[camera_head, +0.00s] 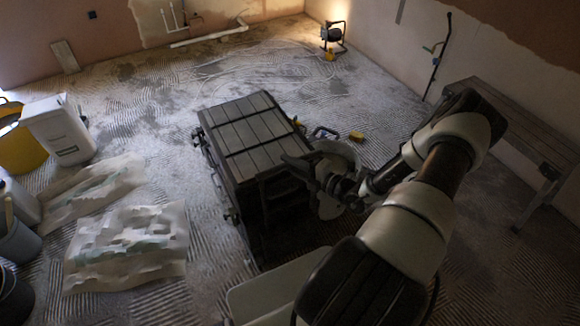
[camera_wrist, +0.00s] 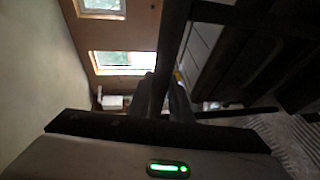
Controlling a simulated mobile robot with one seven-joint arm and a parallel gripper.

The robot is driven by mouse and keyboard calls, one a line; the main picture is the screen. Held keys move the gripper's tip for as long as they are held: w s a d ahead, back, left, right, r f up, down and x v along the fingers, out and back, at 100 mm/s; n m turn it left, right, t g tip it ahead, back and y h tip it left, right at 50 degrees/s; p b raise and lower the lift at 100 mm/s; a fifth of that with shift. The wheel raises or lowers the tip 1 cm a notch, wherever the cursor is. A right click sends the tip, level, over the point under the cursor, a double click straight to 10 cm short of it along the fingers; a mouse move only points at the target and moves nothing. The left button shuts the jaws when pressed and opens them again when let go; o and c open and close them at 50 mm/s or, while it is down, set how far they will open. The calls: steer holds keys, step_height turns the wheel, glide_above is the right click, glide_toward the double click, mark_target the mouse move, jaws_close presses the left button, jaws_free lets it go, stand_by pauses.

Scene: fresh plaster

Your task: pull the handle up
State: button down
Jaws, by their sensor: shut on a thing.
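A dark chest with a slatted grey lid (camera_head: 243,133) stands on the floor in the middle of the head view. My gripper (camera_head: 300,168) is at the chest's right front side, close to the lid's edge. In the wrist view, a dark bar, which looks like the handle (camera_wrist: 174,40), runs up between the two fingers of my gripper (camera_wrist: 163,98). The fingers are shut on it. The gripped part is mostly hidden by the fingers and too dark in the head view to make out clearly.
A pale bucket (camera_head: 345,152) stands just behind my gripper, with a yellow sponge (camera_head: 356,135) near it. A wooden bench (camera_head: 520,130) stands at right. The floor behind the chest is mostly clear.

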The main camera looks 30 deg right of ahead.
steer(key=shift+w+r, duration=0.1)
steer(key=shift+r, duration=0.2)
steer(key=c, duration=1.6)
jaws_free()
steer(key=shift+s+d, duration=0.1)
steer(key=shift+s, duration=0.1)
steer(key=b+v, duration=0.1)
steer(key=v, duration=1.6)
steer(key=shift+s+r, duration=0.1)
steer(key=shift+r, duration=0.05)
